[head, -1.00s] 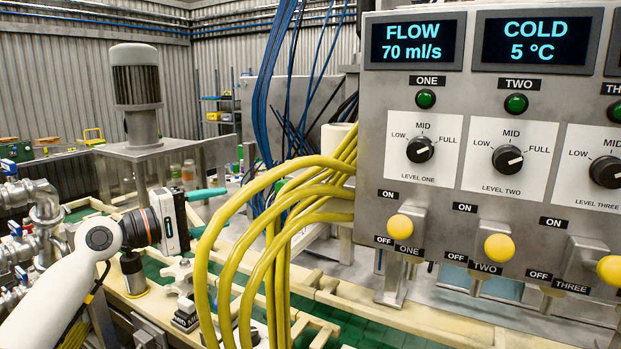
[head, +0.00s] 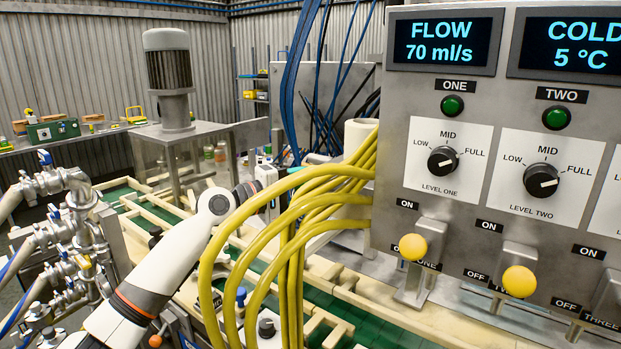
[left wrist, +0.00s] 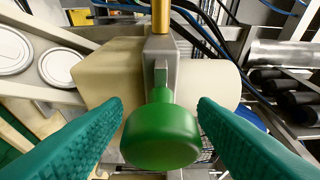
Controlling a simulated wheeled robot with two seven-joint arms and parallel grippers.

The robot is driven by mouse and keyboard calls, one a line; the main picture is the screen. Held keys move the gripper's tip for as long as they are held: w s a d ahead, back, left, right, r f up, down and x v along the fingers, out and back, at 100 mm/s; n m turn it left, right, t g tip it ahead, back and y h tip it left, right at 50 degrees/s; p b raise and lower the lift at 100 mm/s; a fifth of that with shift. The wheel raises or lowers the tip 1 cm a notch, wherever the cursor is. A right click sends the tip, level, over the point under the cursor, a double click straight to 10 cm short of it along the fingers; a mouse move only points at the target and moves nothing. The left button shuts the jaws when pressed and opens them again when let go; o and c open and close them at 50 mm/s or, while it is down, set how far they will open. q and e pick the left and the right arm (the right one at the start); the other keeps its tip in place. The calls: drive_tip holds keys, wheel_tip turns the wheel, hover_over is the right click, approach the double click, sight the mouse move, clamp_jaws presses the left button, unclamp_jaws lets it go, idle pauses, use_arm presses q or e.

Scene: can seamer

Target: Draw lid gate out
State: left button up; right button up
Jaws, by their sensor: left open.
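A green knob (left wrist: 160,135) on a grey metal stem shows in the middle of the left wrist view; it appears to be the lid gate's handle. My left gripper (left wrist: 160,108) is open, with one teal finger on each side of the knob and a visible gap to both. A grey plate and a brass-coloured rod (left wrist: 160,15) stand behind the knob. In the head view my left arm reaches behind the yellow hoses, which hide the fingers and the knob. My right gripper is not in view.
Yellow hoses (head: 245,235) arch in front of my left arm. The control panel (head: 390,180) stands at the right. A green conveyor (head: 375,327) runs below. Round pale lids (left wrist: 62,68) lie at the left in the left wrist view. Metal pipes (head: 75,200) stand at the far left.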

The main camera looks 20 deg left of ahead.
use_arm(q)
drive_tip(key=shift+w+d, duration=0.25)
drive_tip(key=shift+w, duration=0.05)
